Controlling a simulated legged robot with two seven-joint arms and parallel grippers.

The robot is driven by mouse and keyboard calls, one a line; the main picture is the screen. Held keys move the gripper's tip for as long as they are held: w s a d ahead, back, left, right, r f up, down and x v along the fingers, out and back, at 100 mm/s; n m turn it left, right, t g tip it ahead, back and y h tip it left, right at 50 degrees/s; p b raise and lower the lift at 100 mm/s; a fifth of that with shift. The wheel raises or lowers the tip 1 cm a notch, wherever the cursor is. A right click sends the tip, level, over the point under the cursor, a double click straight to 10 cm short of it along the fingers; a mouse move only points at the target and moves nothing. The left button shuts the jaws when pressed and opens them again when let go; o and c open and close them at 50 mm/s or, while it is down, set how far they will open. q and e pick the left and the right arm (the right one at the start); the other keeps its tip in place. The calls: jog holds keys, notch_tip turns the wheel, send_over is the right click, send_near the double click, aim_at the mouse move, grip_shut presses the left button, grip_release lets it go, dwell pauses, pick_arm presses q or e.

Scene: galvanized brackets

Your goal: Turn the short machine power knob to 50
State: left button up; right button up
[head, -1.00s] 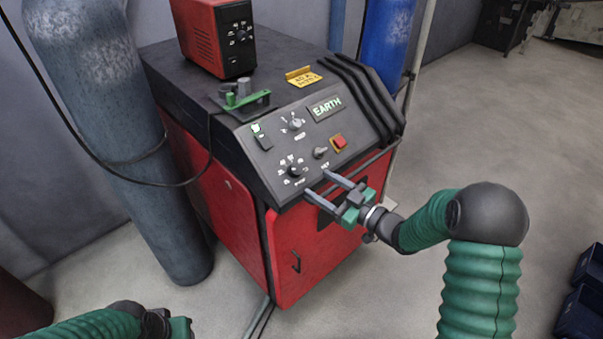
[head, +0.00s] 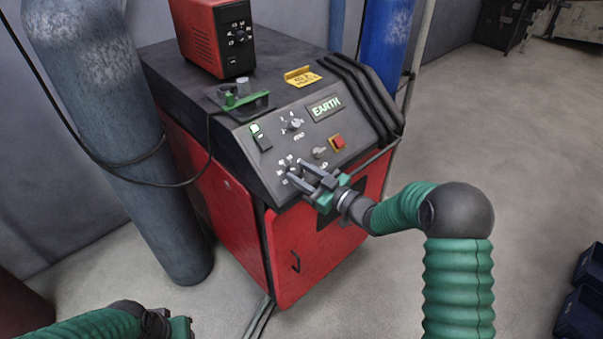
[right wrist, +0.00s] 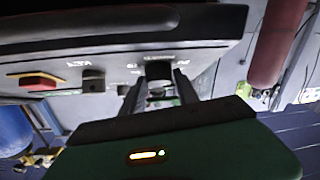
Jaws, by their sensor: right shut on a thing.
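The short red machine (head: 240,225) has a sloped black panel with dials. Its lower left knob (right wrist: 158,69), dark and round, sits between the fingertips of my right gripper (head: 297,170). In the right wrist view the fingers (right wrist: 158,92) close on the knob from both sides. In the head view the fingers partly cover the knob and its scale, so I cannot read its setting. My left gripper (head: 180,327) shows only partly at the bottom edge, away from the machine; its fingers are not clear.
An upper dial (head: 294,124), a small grey knob (head: 320,152) and a red switch (head: 338,142) share the panel. A small red unit (head: 215,38) stands on top. A grey cylinder (head: 110,130) is on the left, a blue one (head: 385,40) behind.

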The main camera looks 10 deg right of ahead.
grip_shut()
